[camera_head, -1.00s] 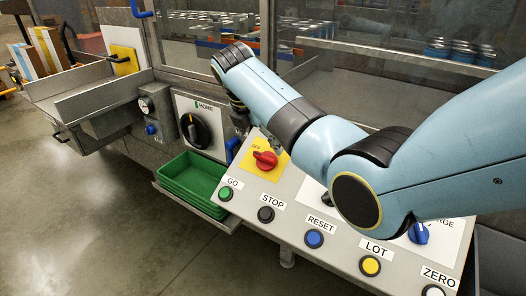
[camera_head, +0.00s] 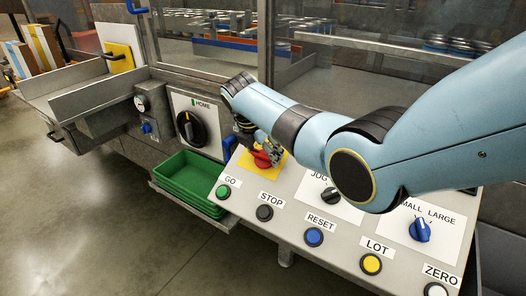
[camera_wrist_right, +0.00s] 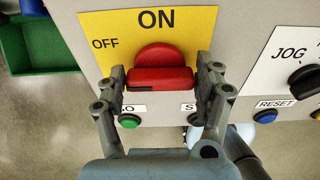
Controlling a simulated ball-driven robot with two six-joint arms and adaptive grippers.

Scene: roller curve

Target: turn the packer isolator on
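The packer isolator is a red rotary knob (camera_head: 261,159) on a yellow plate (camera_wrist_right: 90,22) marked OFF and ON. In the right wrist view the knob (camera_wrist_right: 160,78) has its bar lying crosswise, in line with the OFF side, while ON is at the top. My right gripper (camera_wrist_right: 162,80) is open, with one finger at each end of the bar. I cannot tell whether the fingers touch it. In the head view the right gripper (camera_head: 266,150) is over the plate and partly hides it. My left gripper is not in view.
The sloping panel also has GO (camera_head: 223,192), STOP (camera_head: 264,213), RESET (camera_head: 314,237), LOT and ZERO buttons, a black jog knob (camera_head: 332,195) and a blue selector (camera_head: 420,230). A black HOME dial (camera_head: 192,129) and green trays (camera_head: 190,180) are to the left.

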